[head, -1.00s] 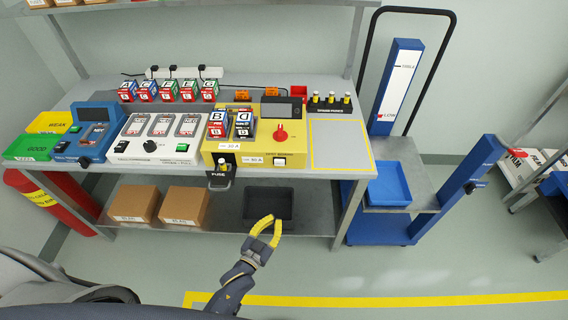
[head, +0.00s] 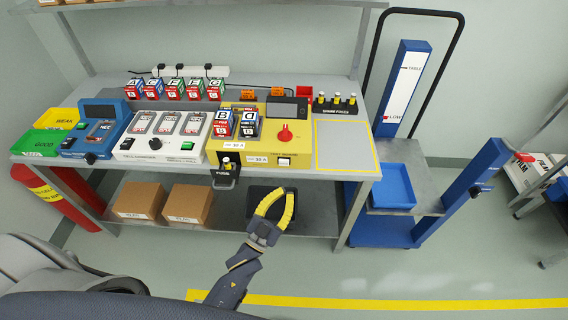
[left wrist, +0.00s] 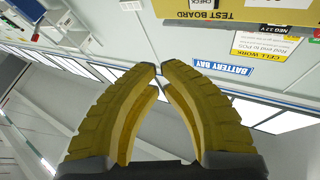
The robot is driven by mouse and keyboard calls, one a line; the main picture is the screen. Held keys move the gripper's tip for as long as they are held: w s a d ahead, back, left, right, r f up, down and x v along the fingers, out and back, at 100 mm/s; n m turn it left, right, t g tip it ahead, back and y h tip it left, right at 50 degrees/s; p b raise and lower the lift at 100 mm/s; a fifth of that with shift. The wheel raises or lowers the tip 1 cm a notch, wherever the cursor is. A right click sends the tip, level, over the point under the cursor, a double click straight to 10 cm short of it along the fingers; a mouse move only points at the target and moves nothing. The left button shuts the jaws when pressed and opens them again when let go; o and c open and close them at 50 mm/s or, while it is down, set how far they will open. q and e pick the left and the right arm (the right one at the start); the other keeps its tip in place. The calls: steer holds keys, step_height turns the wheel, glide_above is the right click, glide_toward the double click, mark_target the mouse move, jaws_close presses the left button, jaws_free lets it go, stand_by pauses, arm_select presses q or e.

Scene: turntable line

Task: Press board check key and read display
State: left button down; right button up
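The yellow test board (head: 255,150) stands on the bench. Its white check key (head: 284,162) is at the lower right of its front, and its dark display (head: 281,111) is at the back; I can make out no reading on it. My left gripper (head: 287,192) is below and in front of the bench edge, apart from the key. Its yellow fingertips come together and hold nothing. In the left wrist view the fingers (left wrist: 159,68) point toward the bench front, with the test board (left wrist: 240,12) at the top edge. My right gripper is not in view.
Batteries (head: 222,124) stand on the board. A fuse holder (head: 226,172) juts out at the bench front. A white charger (head: 165,135) stands left of the board, and a yellow-outlined area (head: 343,148) to its right is empty. A dark bin (head: 262,210) sits on the lower shelf.

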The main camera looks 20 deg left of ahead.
arm_select(q)
steer(key=shift+w+a, duration=0.35)
steer(key=shift+w, duration=1.1)
steer(key=shift+w+a, duration=0.3)
steer(key=shift+w, duration=1.1)
steer(key=shift+w+a, duration=0.35)
steer(key=shift+w, duration=1.1)
steer(key=shift+w, duration=0.1)
steer(key=shift+w, duration=0.35)
steer(key=shift+w+a, duration=0.15)
steer(key=shift+w, duration=0.3)
steer(key=shift+s, duration=0.2)
steer(key=shift+s+d, duration=0.2)
steer(key=shift+s, duration=0.5)
steer(key=shift+s, duration=0.15)
steer(key=shift+s+d, duration=0.2)
steer(key=shift+s, duration=0.55)
steer(key=shift+s+d, duration=0.15)
steer(key=shift+s, duration=0.65)
steer(key=shift+s+d, duration=0.2)
steer(key=shift+s, duration=0.55)
